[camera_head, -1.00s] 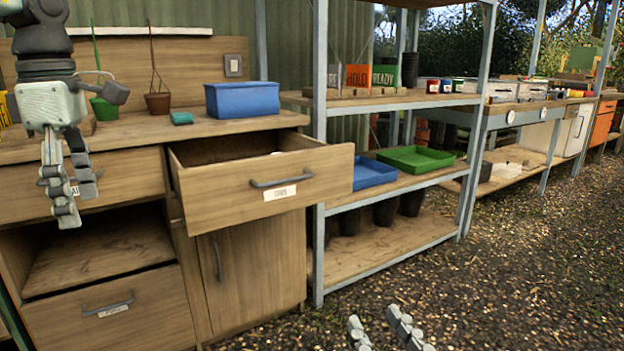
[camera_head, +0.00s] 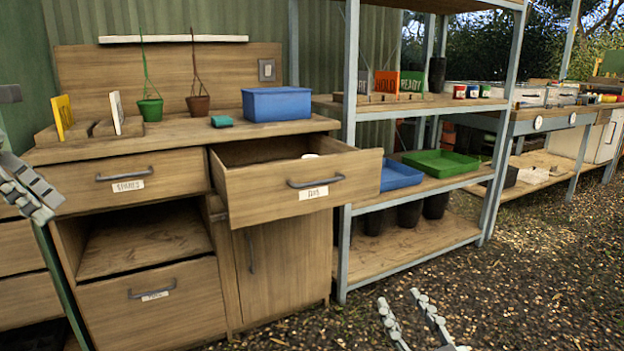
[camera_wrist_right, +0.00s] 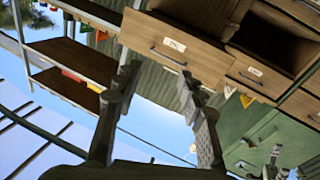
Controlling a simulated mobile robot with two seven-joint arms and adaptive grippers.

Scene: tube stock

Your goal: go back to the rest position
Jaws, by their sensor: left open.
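My left gripper (camera_head: 30,188) is at the left edge of the head view, beside the wooden cabinet, with nothing held; its arm is mostly out of frame. My right gripper (camera_head: 408,318) is low at the bottom of the head view, over the gravel. Its fingers are spread apart and empty. In the right wrist view the same open fingers (camera_wrist_right: 158,88) show with a clear gap between them. Both grippers are apart from the furniture.
The cabinet's upper right drawer (camera_head: 340,190) is pulled out, with a small pale item (camera_head: 310,156) inside. A blue bin (camera_head: 277,104) stands on the worktop. A metal shelf (camera_head: 347,200) with blue and green trays is on the right. Gravel in front is clear.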

